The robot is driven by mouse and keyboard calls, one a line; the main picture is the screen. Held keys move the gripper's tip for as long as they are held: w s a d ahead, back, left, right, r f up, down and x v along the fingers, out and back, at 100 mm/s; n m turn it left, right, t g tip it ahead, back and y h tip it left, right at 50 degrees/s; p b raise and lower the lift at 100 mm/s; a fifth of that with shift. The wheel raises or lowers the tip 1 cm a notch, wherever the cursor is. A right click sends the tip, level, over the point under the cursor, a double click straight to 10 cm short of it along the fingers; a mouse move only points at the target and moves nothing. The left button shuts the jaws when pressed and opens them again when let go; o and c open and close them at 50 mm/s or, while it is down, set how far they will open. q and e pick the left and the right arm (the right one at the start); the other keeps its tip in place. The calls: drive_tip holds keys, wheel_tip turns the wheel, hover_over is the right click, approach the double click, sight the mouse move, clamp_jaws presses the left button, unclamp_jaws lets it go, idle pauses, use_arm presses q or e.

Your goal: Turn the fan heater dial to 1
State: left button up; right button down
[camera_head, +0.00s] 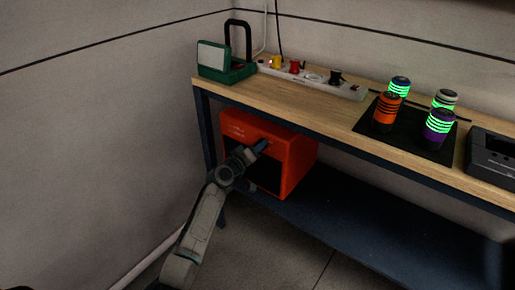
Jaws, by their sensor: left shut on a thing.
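The fan heater (301,160) is an orange-red box with a dark front opening, standing on the lower shelf under the bench top at its left end. My left arm reaches up from the bottom of the view. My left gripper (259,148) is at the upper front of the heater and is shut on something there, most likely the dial. The dial itself is hidden by the gripper, so its setting cannot be read. My right gripper is not in view.
The wooden bench top (300,103) overhangs the heater closely. On it are a green work lamp (238,74), a power strip (311,80) with plugs, a black mat (400,142) with several banded cylinders, and a dark grey case (490,157). The lower shelf (370,215) right of the heater is clear.

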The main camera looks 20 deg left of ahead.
use_arm(q)
drive_tip(key=shift+f, duration=0.1)
drive_tip(key=o, duration=1)
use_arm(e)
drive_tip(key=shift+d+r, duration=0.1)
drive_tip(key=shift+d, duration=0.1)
use_arm(q)
drive_tip(key=shift+s, duration=0.1)
drive_tip(key=v, duration=1)
drive_tip(key=shift+s+a+p, duration=0.15)
drive_tip(key=shift+s+p, duration=0.15)
drive_tip(key=shift+s, duration=0.05)
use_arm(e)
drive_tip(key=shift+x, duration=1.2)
